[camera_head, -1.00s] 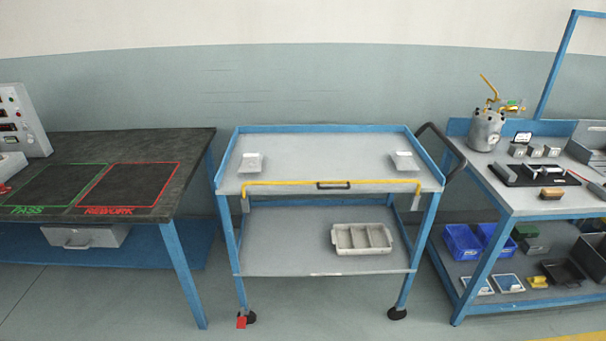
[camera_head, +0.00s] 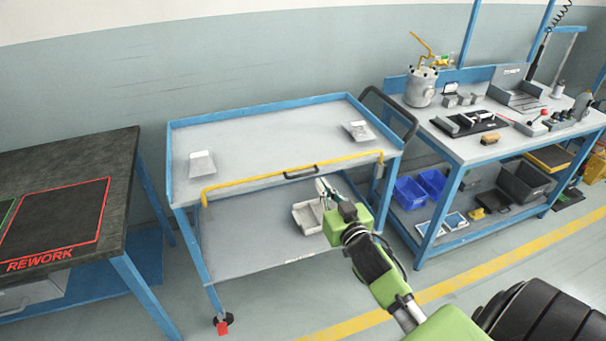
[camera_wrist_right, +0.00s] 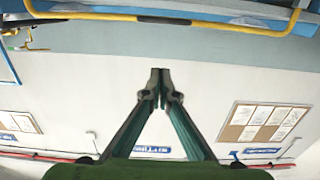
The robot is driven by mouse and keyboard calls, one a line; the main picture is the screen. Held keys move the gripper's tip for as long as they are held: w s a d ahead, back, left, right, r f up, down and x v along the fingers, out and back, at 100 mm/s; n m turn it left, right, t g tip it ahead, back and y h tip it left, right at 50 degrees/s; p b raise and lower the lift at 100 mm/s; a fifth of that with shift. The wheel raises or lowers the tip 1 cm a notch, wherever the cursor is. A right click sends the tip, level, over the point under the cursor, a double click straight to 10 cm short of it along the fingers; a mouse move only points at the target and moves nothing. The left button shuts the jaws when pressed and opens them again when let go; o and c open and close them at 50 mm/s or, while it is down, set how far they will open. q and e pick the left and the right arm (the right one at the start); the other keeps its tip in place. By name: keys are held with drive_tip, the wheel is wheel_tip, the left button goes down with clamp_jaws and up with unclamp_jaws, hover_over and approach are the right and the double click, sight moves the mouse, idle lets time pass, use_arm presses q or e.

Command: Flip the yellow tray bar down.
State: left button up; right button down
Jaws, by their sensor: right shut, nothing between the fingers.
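The yellow tray bar (camera_head: 245,181) runs along the front edge of the blue-framed cart's top tray (camera_head: 262,140). It stands raised across the front, with its ends bent down at the tray's sides. In the right wrist view the yellow bar (camera_wrist_right: 160,17) crosses the top of the picture. My right gripper (camera_head: 322,184) is in front of the cart, just below the bar's right half and apart from it as far as I can tell. Its fingers (camera_wrist_right: 160,72) are together with nothing between them. My left gripper is not in view.
A divided bin (camera_head: 308,217) stands on the lower shelf, partly behind my gripper. Two small grey holders (camera_head: 202,165) are on the tray. A dark bench is at left, a tool bench (camera_head: 480,150) at right.

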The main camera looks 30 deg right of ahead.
drive_tip(key=p, duration=0.2)
hover_over(307, 175)
drive_tip(key=a+v, duration=0.1)
drive_tip(key=v, duration=0.2)
drive_tip(key=shift+w+d+f+b, duration=0.1)
drive_tip(key=shift+w+f+b, duration=0.1)
drive_tip(key=shift+f, duration=1)
drive_tip(key=shift+w+d+f+b, duration=0.1)
drive_tip(key=shift+w+f+b, duration=0.1)
drive_tip(key=shift+f, duration=1)
wheel_tip(307, 175, down, 6)
drive_tip(key=b, duration=0.4)
drive_tip(key=shift+r, duration=0.2)
